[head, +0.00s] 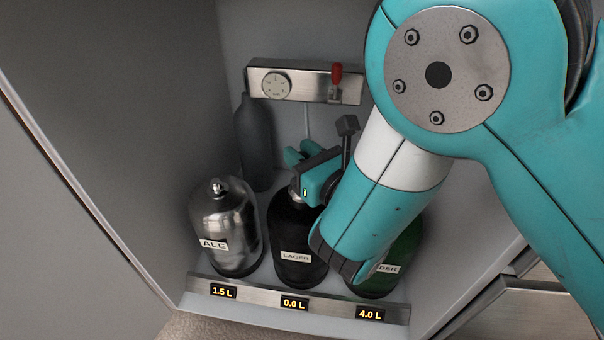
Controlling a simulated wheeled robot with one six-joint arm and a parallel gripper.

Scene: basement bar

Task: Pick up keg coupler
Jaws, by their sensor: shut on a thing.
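My gripper (302,155) is at the top of the middle keg, the black lager keg (293,235). Its teal fingers are shut on the keg coupler, which is mostly hidden behind the gripper and my wrist. A small metal part (296,194) shows at the lager keg's neck, just below the gripper. I cannot tell whether the coupler is still touching the keg. A thin pale line (306,122) rises from behind the gripper toward the wall panel.
The silver ale keg (225,235) stands left, and a green keg (398,262) stands right, partly behind my arm. A dark gas bottle (254,145) is behind. A metal panel (315,84) has a dial and red lever. A display strip (255,296) runs in front. Cabinet walls close both sides.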

